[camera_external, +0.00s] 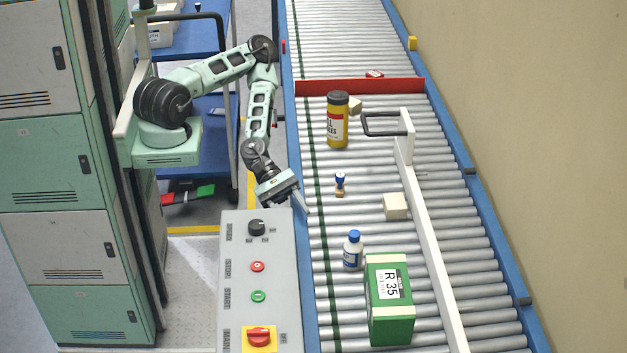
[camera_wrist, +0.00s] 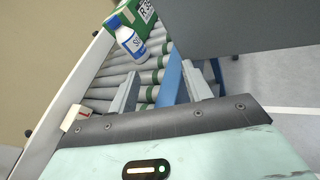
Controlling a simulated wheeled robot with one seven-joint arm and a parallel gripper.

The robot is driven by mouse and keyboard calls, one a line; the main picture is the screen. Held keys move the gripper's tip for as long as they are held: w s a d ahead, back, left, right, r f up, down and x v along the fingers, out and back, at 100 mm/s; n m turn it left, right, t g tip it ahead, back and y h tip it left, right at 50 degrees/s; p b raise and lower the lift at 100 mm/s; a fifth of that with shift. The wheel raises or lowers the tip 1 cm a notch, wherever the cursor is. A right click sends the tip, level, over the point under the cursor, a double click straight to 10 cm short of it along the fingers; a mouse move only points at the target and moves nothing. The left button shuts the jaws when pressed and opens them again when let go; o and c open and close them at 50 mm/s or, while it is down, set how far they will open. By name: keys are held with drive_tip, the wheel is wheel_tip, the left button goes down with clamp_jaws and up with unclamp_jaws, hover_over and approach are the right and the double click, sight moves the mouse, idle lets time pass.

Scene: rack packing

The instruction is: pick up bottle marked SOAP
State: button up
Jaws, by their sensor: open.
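A small white bottle with a blue cap (camera_external: 353,250) stands upright on the roller conveyor, just left of the green box marked R 35 (camera_external: 390,300). The bottle (camera_wrist: 130,40) also shows in the wrist view, ahead of the fingers. Its label starts with S; the rest is too small to read surely. My gripper (camera_external: 302,200) is open and empty, above the conveyor's blue left rail, behind and left of the bottle and apart from it. In the wrist view, my gripper (camera_wrist: 162,88) shows two spread fingers with rollers and rail beyond.
A white guide bar (camera_external: 428,240) runs along the right of the objects. A stamp (camera_external: 340,185), a cream block (camera_external: 396,206) and a yellow canister (camera_external: 337,120) stand farther back, before a red divider (camera_external: 360,86). A grey control panel (camera_external: 256,280) is close on the left.

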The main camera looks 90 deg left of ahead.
sight(350, 232)
drive_tip(key=w+r+n+t, duration=0.1)
drive_tip(key=n+t, duration=0.1)
drive_tip(key=w+r+n+t+b, duration=0.1)
drive_tip(key=r+n+t, duration=0.1)
drive_tip(key=n, duration=0.1)
drive_tip(key=shift+w+d+r+t+h, duration=0.15)
drive_tip(key=shift+w+t+h, duration=0.15)
drive_tip(key=shift+w, duration=0.1)
drive_tip(key=shift+w+n+b, duration=0.15)
drive_tip(key=shift+n+b, duration=0.15)
drive_tip(key=shift+b, duration=0.15)
drive_tip(key=b+x, duration=0.1)
drive_tip(key=b, duration=0.1)
drive_tip(key=b+x, duration=0.3)
drive_tip(key=b, duration=0.1)
drive_tip(key=shift+w+d+f+b, duration=0.15)
drive_tip(key=shift+d+f+b, duration=0.1)
drive_tip(key=shift+b, duration=0.15)
drive_tip(key=x, duration=0.2)
drive_tip(key=b+x, duration=0.1)
drive_tip(key=x, duration=0.1)
drive_tip(key=b+x, duration=0.1)
drive_tip(key=x, duration=0.1)
drive_tip(key=shift+w+d+r, duration=0.15)
drive_tip(key=shift+r, duration=0.25)
drive_tip(key=shift+x, duration=3.15)
drive_tip(key=shift+f, duration=0.1)
clamp_jaws()
